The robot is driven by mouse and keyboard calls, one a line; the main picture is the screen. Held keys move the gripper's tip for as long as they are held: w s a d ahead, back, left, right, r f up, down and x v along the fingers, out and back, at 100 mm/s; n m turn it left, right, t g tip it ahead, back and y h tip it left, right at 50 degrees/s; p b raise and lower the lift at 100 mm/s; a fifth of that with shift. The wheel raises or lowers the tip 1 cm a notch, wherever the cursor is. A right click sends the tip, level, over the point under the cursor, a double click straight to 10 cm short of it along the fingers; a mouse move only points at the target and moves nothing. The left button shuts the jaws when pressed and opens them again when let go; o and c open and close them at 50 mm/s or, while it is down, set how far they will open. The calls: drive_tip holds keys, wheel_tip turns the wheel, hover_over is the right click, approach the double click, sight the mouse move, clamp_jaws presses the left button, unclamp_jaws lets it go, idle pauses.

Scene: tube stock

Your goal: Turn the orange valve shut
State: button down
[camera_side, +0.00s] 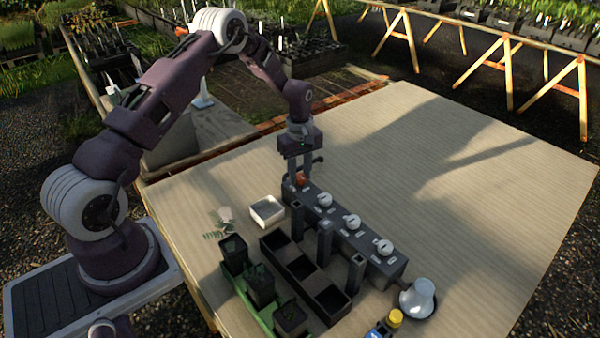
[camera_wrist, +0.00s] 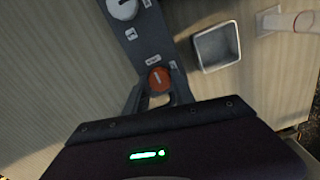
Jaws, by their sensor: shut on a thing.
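The orange valve (camera_wrist: 158,78) is a round orange knob with a pale line across it, at the end of a grey manifold box. In the side view the valve (camera_side: 300,177) shows as a small orange patch at the far left end of the manifold (camera_side: 340,232). My gripper (camera_side: 299,178) points down at that end, its fingers on the valve. In the wrist view my gripper (camera_wrist: 160,90) has its dark fingers on both sides of the valve, shut on it. The fingers hide part of the knob's edge.
Several white knobs, one of them (camera_side: 353,222), sit along the manifold. Black square pots (camera_side: 305,268), a green tray (camera_side: 245,290) of seedling pots, a white square dish (camera_side: 267,211) and a pale watering vessel (camera_side: 418,297) stand nearby. The table's right side is clear.

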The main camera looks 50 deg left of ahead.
drive_tip(key=shift+m, duration=0.3)
drive_tip(key=m, duration=1.3)
drive_tip(key=shift+m, duration=2.1)
drive_tip(key=c, duration=1.1)
unclamp_jaws()
drive_tip(key=shift+o, duration=0.2)
